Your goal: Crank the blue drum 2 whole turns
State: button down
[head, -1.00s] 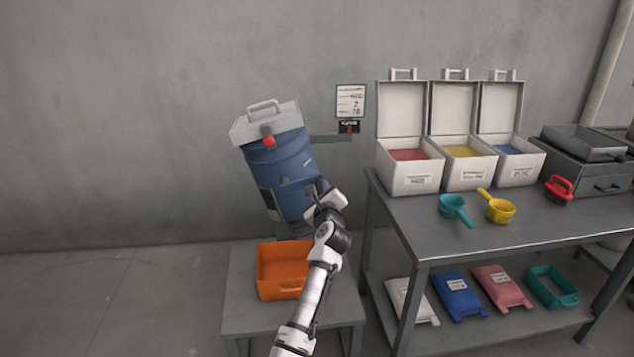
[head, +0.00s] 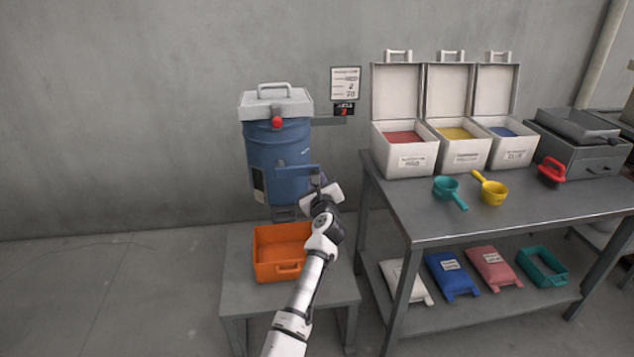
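The blue drum (head: 270,152) hangs upright by the wall in the head view, its pale grey lid (head: 268,103) on top with a handle and a red knob (head: 277,122). A blue crank arm (head: 294,172) crosses the drum's lower front, level, its outer end to the right. My gripper (head: 318,184) is at that outer end and appears closed around the crank's grip; the fingers are small and partly hidden by my wrist. A small black counter (head: 344,110) with a red digit, seemingly 2, sits right of the drum below a white notice (head: 345,83).
An orange tray (head: 262,274) stands on a low grey stand (head: 240,302) below the drum. Floor at left is clear.

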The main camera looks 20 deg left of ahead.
jog(key=c, duration=1.2)
grip_release()
jog(key=shift+o, duration=0.2)
jog(key=b+v, duration=0.2)
jog(key=v, duration=1.1)
jog(key=shift+s, duration=0.4)
jog(key=shift+d, duration=0.1)
